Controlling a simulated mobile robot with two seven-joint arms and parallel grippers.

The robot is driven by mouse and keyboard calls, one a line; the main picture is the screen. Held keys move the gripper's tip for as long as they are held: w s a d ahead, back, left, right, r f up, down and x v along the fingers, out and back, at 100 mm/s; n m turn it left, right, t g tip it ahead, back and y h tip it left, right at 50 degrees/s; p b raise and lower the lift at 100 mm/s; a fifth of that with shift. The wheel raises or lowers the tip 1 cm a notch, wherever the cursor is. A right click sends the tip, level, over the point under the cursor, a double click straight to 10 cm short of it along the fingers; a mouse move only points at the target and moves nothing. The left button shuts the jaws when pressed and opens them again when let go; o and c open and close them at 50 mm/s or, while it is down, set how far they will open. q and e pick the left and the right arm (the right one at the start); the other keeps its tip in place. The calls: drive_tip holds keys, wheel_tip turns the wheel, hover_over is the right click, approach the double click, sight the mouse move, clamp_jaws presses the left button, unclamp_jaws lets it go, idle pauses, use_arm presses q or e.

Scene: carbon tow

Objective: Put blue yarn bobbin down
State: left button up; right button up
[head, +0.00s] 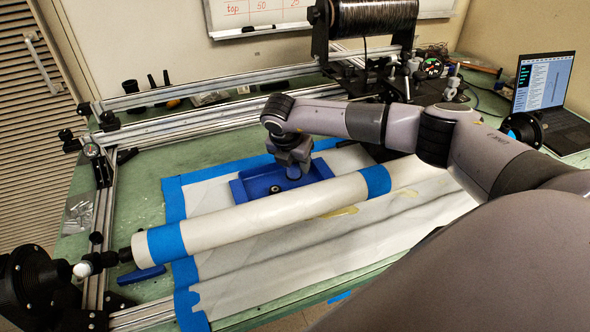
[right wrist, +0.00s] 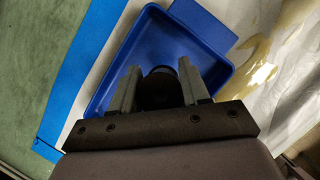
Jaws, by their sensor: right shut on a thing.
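My right gripper (head: 293,168) hangs over the blue tray (head: 258,186), pointing down, in the head view. In the right wrist view its two fingers (right wrist: 160,80) are shut on a dark round thing (right wrist: 160,90), apparently the bobbin. Its blue yarn cannot be made out, and the gripper hides much of it. The tray also shows in the right wrist view (right wrist: 150,38), around and below the fingertips. I cannot tell whether the bobbin touches the tray floor. A small dark ring (head: 274,190) lies in the tray. My left gripper is not in view.
A long white roller (head: 270,208) with blue tape bands runs just in front of the tray. Metal rails (head: 200,121) frame the green table (head: 150,178). A large dark spool (head: 372,17) stands at the back. A laptop (head: 543,85) is at right.

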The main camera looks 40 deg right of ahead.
sight(295, 183)
wheel_tip(295, 183, down, 3)
drive_tip(key=shift+f, duration=0.1)
drive_tip(key=shift+f, duration=0.2)
drive_tip(key=o, duration=1)
drive_tip(key=shift+r, duration=0.1)
drive_tip(key=shift+o, duration=0.2)
drive_tip(key=shift+r, duration=0.25)
drive_tip(key=b+v, duration=0.1)
drive_tip(key=v, duration=1)
drive_tip(key=shift+r, duration=0.4)
